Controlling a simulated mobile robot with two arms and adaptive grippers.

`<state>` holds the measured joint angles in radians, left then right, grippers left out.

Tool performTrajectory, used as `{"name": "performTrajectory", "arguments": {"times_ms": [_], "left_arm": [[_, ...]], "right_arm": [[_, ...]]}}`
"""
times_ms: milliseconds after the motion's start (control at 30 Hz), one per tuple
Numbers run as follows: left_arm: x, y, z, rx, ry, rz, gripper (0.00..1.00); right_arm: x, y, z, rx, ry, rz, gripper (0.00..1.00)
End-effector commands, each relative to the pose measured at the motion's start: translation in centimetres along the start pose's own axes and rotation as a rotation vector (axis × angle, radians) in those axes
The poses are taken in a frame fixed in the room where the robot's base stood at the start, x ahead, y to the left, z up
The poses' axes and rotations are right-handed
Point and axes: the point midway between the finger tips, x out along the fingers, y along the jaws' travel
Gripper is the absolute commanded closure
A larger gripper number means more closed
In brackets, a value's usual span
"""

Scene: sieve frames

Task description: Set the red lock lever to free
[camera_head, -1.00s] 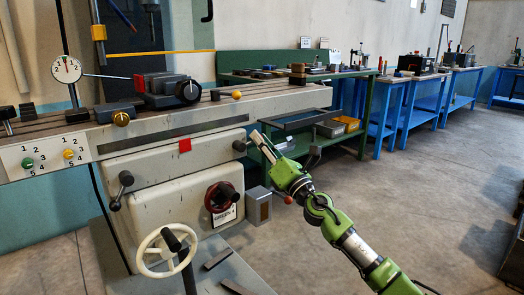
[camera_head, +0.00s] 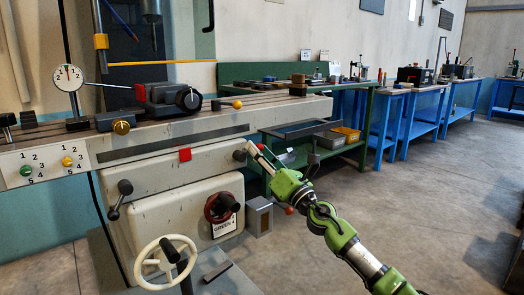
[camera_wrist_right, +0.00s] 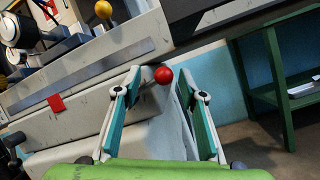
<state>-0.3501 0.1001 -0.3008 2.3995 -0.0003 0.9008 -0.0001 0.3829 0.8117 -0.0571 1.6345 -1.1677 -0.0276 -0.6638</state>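A red ball knob (camera_wrist_right: 163,74) on a thin rod shows in the wrist view, seen between the fingertips of my right gripper (camera_wrist_right: 156,76). The rod runs left towards the grey machine (camera_wrist_right: 90,125). The two fingers with teal pads stand apart, and neither visibly touches the ball. In the head view my right gripper (camera_head: 249,146) points up and left at the right end of the machine (camera_head: 150,170). A small red knob (camera_head: 289,210) shows there beside my right arm; I cannot tell whether it is the same one. My left gripper is not in view.
A dark round knob (camera_head: 239,155) sits on the machine front near the gripper. A dark red hand knob (camera_head: 222,206), a white handwheel (camera_head: 166,262) and a yellow ball (camera_head: 237,104) are also on the machine. A green bench (camera_head: 369,125) stands behind; floor on the right is clear.

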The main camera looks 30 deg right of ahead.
Motion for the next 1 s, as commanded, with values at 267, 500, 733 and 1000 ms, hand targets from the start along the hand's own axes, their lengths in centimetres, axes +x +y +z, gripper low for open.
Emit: {"name": "performTrajectory", "arguments": {"times_ms": [267,500,733,1000], "left_arm": [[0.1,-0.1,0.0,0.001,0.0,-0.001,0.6],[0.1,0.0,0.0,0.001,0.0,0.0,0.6],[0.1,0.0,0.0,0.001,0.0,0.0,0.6],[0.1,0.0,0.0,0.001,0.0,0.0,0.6]], "right_arm": [[0.0,0.0,0.5,0.001,-0.009,-0.001,0.63],[-2.0,0.0,0.4,0.003,-0.008,-0.001,0.63],[-6.1,0.0,0.2,0.006,-0.007,-0.003,0.63],[-10.5,0.0,0.2,0.005,-0.008,-0.003,0.63]]}}
